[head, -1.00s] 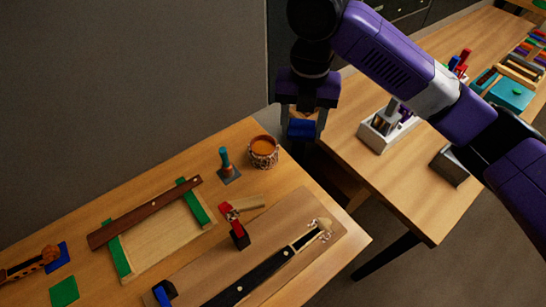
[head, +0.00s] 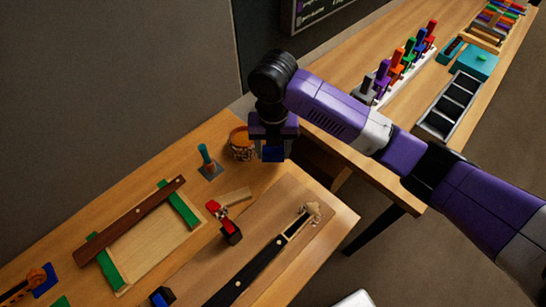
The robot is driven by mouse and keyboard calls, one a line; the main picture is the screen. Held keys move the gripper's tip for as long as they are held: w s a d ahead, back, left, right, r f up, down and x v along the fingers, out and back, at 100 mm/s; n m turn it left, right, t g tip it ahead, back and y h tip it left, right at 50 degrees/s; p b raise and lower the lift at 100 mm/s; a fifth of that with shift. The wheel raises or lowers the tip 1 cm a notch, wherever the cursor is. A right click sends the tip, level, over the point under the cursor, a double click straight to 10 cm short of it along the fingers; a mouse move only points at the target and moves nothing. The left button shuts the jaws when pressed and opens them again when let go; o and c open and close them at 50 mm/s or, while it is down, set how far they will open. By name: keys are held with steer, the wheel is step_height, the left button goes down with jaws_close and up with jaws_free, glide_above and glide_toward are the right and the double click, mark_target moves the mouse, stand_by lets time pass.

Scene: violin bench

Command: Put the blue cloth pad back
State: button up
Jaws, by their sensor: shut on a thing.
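My gripper (head: 273,148) points down above the right end of the near bench in the head view. It is shut on the blue cloth pad (head: 273,155), which shows as a small dark blue block between the fingers. The pad is just right of the woven drum-like pot (head: 240,142), partly in front of it in the picture. I cannot tell how high the pad is above the bench. Another flat blue pad (head: 45,279) lies at the far left under a scroll-shaped wooden piece.
A violin neck (head: 262,262) lies on a board (head: 325,222) at the front. A wooden tray with green ends (head: 150,240), a red clamp (head: 228,226) and a teal-handled tool (head: 206,160) stand nearby. The second bench holds a rack of coloured handles (head: 405,70) and a grey compartment tray (head: 450,105).

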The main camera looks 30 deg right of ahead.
mark_target(273, 165)
steer(key=shift+f, duration=2.25)
